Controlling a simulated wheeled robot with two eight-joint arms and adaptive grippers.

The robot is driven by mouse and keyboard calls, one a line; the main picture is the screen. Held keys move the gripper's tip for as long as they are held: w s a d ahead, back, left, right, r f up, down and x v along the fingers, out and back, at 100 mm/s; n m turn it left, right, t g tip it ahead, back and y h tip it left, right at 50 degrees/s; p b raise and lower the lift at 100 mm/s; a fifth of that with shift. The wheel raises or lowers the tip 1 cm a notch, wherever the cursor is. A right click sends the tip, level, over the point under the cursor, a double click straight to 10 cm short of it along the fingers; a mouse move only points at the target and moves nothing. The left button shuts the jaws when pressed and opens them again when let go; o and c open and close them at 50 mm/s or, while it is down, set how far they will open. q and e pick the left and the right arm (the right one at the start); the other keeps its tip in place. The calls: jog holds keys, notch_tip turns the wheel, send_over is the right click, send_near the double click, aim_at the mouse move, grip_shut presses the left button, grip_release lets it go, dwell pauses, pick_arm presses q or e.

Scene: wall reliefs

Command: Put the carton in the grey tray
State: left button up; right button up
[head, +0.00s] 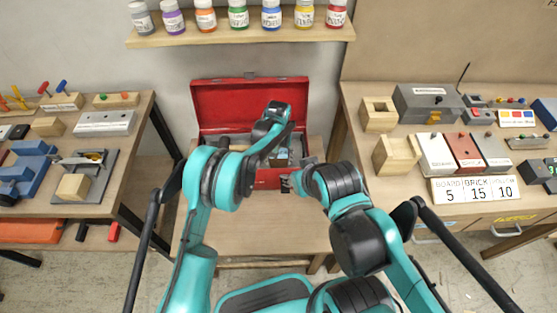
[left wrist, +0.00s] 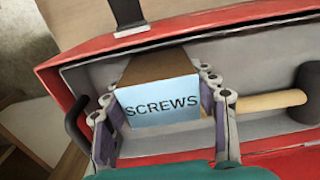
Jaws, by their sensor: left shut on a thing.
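The carton (left wrist: 160,104) is a brown box with a light blue face reading SCREWS. In the left wrist view it sits between the two fingers of my left gripper (left wrist: 163,112), which is shut on it. The grey tray (left wrist: 265,55) is the grey inside of a red toolbox, behind and around the carton in that view. In the head view my left gripper (head: 281,150) is over the open toolbox, and its arm hides part of it. Whether the carton touches the tray floor cannot be told. My right gripper (head: 292,183) is by the toolbox's front right; its fingers are unclear.
A hammer (left wrist: 265,102) with a wooden handle lies in the tray right of the carton. The red lid (head: 235,103) stands open behind. Side tables with blocks flank the toolbox table (head: 250,225), whose front is clear. Paint bottles (head: 238,15) line a shelf above.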

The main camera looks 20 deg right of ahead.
pick_arm(q)
jog(key=shift+r, duration=0.1)
jog(key=o, duration=1.3)
